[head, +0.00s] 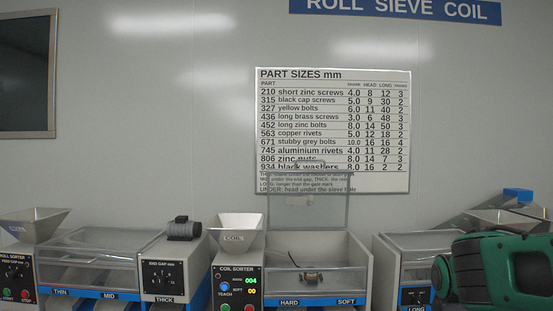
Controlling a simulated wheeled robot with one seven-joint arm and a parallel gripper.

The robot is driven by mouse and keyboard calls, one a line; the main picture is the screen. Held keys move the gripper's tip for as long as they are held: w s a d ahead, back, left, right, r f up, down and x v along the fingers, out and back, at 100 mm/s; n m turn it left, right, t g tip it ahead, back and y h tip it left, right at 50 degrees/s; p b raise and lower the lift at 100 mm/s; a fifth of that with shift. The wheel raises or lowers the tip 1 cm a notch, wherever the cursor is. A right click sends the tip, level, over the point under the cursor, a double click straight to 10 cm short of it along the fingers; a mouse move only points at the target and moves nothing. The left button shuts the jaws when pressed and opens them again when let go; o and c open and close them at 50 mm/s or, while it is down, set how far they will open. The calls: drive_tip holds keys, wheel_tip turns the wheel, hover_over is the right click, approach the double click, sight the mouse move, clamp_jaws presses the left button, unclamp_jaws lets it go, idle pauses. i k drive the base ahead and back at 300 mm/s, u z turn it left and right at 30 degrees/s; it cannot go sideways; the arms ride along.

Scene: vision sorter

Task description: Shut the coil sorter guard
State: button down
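The guard stands raised, upright at the back of the open box (358,262), in front of the wall chart. Inside the box a small coil-like part (311,278) shows at the front. Labels HARD and SOFT run along the front edge. My gripper is not in view; only a green and black part of my arm shows at lower right.
The roll sorter (95,240) is on the left, with a clear cover and a dark motor (184,229). Another sorter (425,243) with a clear cover stands at right, partly hidden by my arm. A part sizes chart (375,130) hangs on the wall behind.

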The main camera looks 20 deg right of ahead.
sight(305, 202)
drive_tip(key=z, duration=0.15)
drive_tip(key=i, duration=0.95)
drive_tip(key=z, duration=0.45)
